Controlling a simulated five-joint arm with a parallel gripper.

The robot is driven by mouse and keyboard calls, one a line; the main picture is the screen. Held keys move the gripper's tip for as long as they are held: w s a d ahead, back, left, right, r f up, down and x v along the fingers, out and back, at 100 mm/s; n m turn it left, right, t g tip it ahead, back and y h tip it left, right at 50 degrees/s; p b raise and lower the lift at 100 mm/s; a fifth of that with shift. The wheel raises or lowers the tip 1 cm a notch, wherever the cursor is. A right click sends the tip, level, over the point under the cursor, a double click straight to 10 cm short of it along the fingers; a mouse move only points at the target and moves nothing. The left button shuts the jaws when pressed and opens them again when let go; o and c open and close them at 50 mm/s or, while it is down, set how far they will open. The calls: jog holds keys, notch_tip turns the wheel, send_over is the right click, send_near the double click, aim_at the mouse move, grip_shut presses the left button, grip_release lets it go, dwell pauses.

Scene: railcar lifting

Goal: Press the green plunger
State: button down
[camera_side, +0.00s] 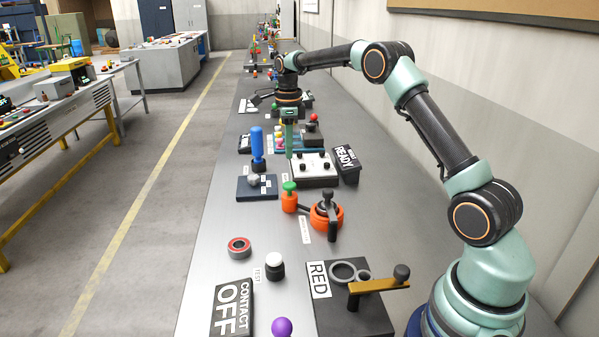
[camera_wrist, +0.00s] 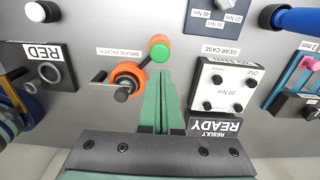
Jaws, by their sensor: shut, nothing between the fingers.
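The green plunger (camera_side: 289,187) has a round green cap on a small orange body, linked to an orange round device with a black handle (camera_side: 327,214). In the wrist view the green cap (camera_wrist: 160,50) lies just beyond my fingertips. My gripper (camera_side: 289,152) points down with its teal fingers shut and empty. In the side view it is farther back than the plunger, over the area near the white gauge box. It also shows in the wrist view (camera_wrist: 158,72). I cannot tell whether a fingertip touches anything.
The white gauge box (camera_side: 314,168) and the black READY sign (camera_side: 346,164) stand close by. A blue-handled lever (camera_side: 257,145) rises to the left. Nearer are a red-ringed bearing (camera_side: 239,247) and the RED plate (camera_side: 345,313). Bare bench lies left of the plunger.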

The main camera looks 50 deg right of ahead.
aim_at(289, 184)
notch_tip(289, 184, down, 8)
jog(key=shift+f, duration=0.1)
dwell(0.4)
jog(key=shift+f, duration=1.3)
notch_tip(289, 184, up, 14)
jog(key=shift+r, duration=0.25)
